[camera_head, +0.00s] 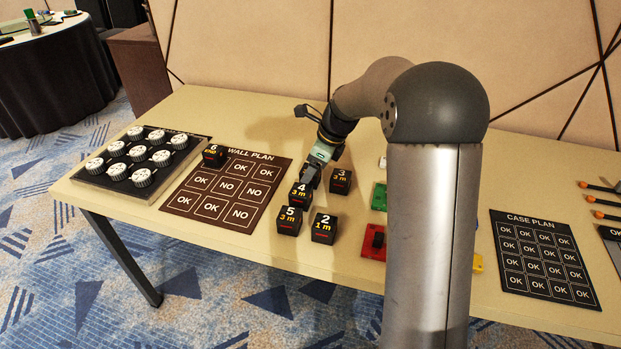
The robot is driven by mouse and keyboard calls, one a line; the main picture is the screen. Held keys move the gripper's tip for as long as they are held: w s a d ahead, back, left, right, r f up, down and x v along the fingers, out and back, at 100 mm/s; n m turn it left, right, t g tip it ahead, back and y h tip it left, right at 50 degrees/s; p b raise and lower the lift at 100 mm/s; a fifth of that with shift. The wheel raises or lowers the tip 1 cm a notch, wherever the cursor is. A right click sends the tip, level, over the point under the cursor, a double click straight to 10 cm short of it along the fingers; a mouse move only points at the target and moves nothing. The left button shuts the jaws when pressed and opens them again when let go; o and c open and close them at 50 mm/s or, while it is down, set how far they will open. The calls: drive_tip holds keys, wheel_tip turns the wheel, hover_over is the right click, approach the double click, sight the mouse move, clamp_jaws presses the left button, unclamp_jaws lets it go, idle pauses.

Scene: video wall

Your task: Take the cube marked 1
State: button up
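Several black cubes with yellow numbers are on the beige table. The visible ones are marked 3 (340,181), 4 (300,195), 5 (289,221) and 2 (324,228) in a cluster, and 6 (214,156) on the wall plan board. No face with a cube number 1 can be read. My gripper (311,176) points down at the back of the cluster, just behind cube 4 and left of cube 3. Something dark shows at its fingertips, but I cannot tell finger from cube there. Its opening is hidden.
The wall plan board (226,188) lies left of the cubes, with a tray of white round knobs (112,177) beyond it. My arm column hides part of the table to the right, where green (379,196) and red (373,244) blocks stand. The case plan board (542,257) lies further right.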

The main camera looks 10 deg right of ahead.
drive_tip(key=shift+w+a+f, duration=0.15)
drive_tip(key=shift+a+f, duration=0.1)
drive_tip(key=shift+f, duration=0.4)
drive_tip(key=c, duration=1.1)
drive_tip(key=shift+r, duration=0.15)
